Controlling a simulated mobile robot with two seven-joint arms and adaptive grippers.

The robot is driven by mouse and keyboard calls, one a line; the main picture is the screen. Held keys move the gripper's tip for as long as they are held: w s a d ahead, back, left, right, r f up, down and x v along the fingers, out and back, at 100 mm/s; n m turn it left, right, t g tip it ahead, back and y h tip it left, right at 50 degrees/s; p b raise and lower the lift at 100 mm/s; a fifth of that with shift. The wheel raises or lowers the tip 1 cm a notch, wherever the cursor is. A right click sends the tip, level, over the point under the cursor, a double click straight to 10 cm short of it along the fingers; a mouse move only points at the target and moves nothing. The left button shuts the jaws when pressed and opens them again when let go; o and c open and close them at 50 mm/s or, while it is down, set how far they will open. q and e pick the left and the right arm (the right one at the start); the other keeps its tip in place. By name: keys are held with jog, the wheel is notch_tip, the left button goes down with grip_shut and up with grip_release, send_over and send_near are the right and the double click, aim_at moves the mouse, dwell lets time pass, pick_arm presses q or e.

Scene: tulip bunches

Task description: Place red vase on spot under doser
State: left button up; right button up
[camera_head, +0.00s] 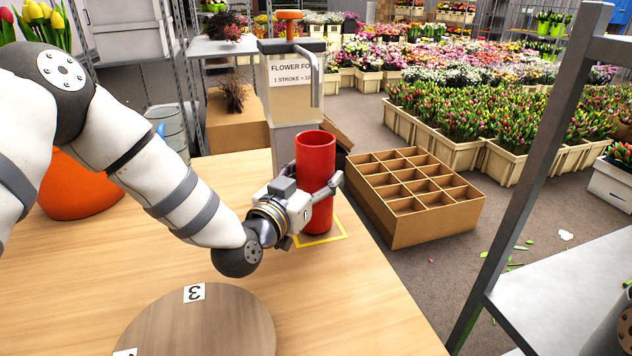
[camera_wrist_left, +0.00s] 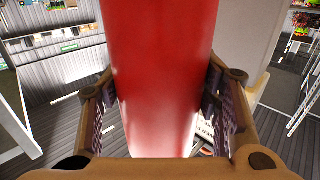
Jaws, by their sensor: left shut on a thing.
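The red vase (camera_head: 315,158) is an upright, open-topped cylinder. My left gripper (camera_head: 318,193) is shut around its lower half, and the wrist view shows the red wall (camera_wrist_left: 160,75) between both fingers. The vase's foot is over the yellow-outlined spot (camera_head: 322,240) near the table's right edge; I cannot tell whether it touches the table. The doser (camera_head: 290,95), labelled flower food, stands just behind the vase, with an orange knob and a metal spout (camera_head: 318,78) above the vase's mouth. The vase and gripper hide part of the yellow outline.
A round wooden board (camera_head: 200,325) with number cards lies at the table's front. An orange pot (camera_head: 85,185) stands at the left behind my arm. A divided cardboard box (camera_head: 420,215) is right of the table. A metal shelf frame (camera_head: 530,180) rises at the right.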

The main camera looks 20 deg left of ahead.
aim_at(306, 187)
pick_arm(q)
jog(key=shift+f, duration=0.2)
jog(key=shift+f, duration=0.15)
jog(key=o, duration=1.4)
jog(key=shift+o, duration=0.2)
jog(key=shift+r, duration=0.25)
jog(key=s, duration=0.3)
jog(key=s+a+p, duration=0.1)
jog(key=s, duration=0.2)
jog(key=shift+s+a, duration=0.15)
jog(key=shift+s, duration=0.05)
jog(key=shift+s+a+f, duration=0.1)
jog(key=shift+s, duration=0.35)
